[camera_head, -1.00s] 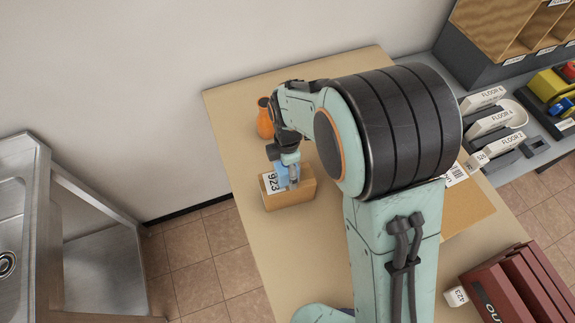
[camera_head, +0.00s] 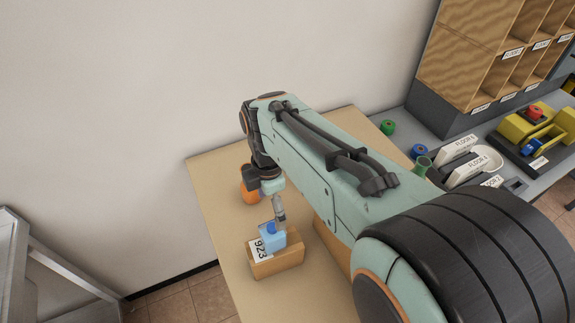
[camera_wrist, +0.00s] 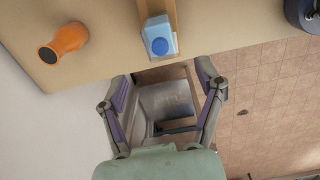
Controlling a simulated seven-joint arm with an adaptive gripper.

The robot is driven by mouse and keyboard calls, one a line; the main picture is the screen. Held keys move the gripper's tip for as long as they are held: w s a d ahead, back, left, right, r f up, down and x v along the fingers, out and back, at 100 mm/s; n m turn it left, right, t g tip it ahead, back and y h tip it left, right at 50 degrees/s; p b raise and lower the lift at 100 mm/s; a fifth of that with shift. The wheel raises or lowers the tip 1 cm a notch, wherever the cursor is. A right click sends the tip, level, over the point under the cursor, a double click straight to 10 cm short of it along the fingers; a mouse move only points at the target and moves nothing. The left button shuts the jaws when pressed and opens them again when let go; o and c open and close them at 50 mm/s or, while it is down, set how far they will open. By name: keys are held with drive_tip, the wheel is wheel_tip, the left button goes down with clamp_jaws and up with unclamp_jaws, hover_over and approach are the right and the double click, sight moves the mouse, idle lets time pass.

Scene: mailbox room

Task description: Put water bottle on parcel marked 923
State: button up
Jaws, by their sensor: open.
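The blue water bottle (camera_head: 270,238) stands upright on top of the brown parcel marked 923 (camera_head: 284,262), whose white label faces the camera. The bottle (camera_wrist: 159,38) and part of the parcel (camera_wrist: 148,7) also show in the wrist view, ahead of the fingertips. My gripper (camera_head: 280,212) is above and close behind the bottle in the head view. In the wrist view my gripper (camera_wrist: 164,82) has its two fingers spread wide, with nothing between them. The bottle appears clear of both fingers.
An orange vase (camera_head: 250,192) stands on the wooden table (camera_head: 215,175) near my wrist; it shows in the wrist view (camera_wrist: 66,42) too. Another brown box (camera_head: 332,243) is partly hidden by my arm. Shelves (camera_head: 490,50) and a grey counter with several items are at right.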

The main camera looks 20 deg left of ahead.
drive_tip(key=shift+r, duration=0.3)
drive_tip(key=s+d+r+m, duration=0.1)
drive_tip(key=d+r+m, duration=0.2)
drive_tip(key=d+m, duration=0.5)
drive_tip(key=s+d+f+m, duration=0.1)
drive_tip(key=s+d+m, duration=1.2)
drive_tip(key=m, duration=0.4)
drive_tip(key=shift+s+d+f+m+y, duration=0.3)
drive_tip(key=shift+d+f+m+y, duration=0.1)
drive_tip(key=shift+d, duration=0.15)
